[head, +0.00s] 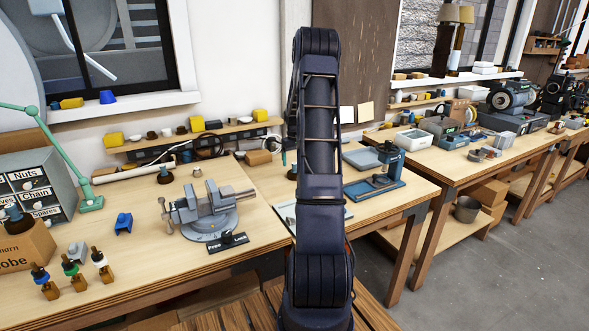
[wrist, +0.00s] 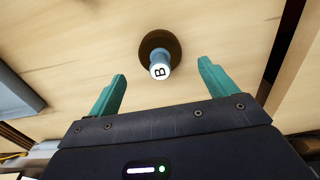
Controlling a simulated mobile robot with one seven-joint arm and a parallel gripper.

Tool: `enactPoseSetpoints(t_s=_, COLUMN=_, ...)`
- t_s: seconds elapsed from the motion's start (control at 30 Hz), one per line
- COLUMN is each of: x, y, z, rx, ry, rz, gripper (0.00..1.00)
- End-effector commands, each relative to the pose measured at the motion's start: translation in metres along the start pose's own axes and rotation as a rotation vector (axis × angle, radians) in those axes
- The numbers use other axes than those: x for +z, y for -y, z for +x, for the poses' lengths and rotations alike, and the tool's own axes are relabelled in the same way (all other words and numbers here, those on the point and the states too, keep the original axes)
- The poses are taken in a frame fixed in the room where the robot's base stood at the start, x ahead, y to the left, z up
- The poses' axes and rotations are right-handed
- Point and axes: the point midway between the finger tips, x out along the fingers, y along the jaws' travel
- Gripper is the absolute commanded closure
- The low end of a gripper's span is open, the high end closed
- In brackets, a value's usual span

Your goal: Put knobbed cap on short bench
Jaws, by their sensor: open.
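A knobbed cap (wrist: 161,52), with a dark brown round base, blue-grey knob and white top marked "B", stands on pale wood in the wrist view. My gripper (wrist: 162,70) is open, its teal fingers apart on either side of the knob's line, with nothing between them. In the head view my arm hides most of the gripper; a teal fingertip shows beside the arm. The middle bench (head: 380,212) looks shorter than the left bench (head: 150,262).
A grey vise (head: 208,212) stands on the left bench, near bottle-like pieces (head: 72,270) and a drawer cabinet (head: 40,185). A blue tool (head: 385,172) occupies the middle bench's back right. The right bench (head: 480,165) is crowded. Bare wood shows at the middle bench's front.

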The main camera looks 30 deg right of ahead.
Motion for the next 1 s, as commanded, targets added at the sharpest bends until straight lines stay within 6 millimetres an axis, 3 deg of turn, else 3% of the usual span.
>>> enactPoseSetpoints(t_s=0.2, x=0.0, y=0.0, z=-0.036, rx=0.001, ry=-0.002, rz=0.001, gripper=0.15)
enactPoseSetpoints(t_s=0.53, x=0.005, y=0.009, z=-0.065, rx=0.006, ry=-0.008, rz=-0.002, gripper=0.15)
enactPoseSetpoints(t_s=0.77, x=0.036, y=0.056, z=-0.122, rx=0.033, ry=-0.047, rz=-0.008, gripper=0.15)
enactPoseSetpoints(t_s=1.0, x=0.085, y=0.111, z=-0.178, rx=0.055, ry=-0.096, rz=-0.01, gripper=0.15)
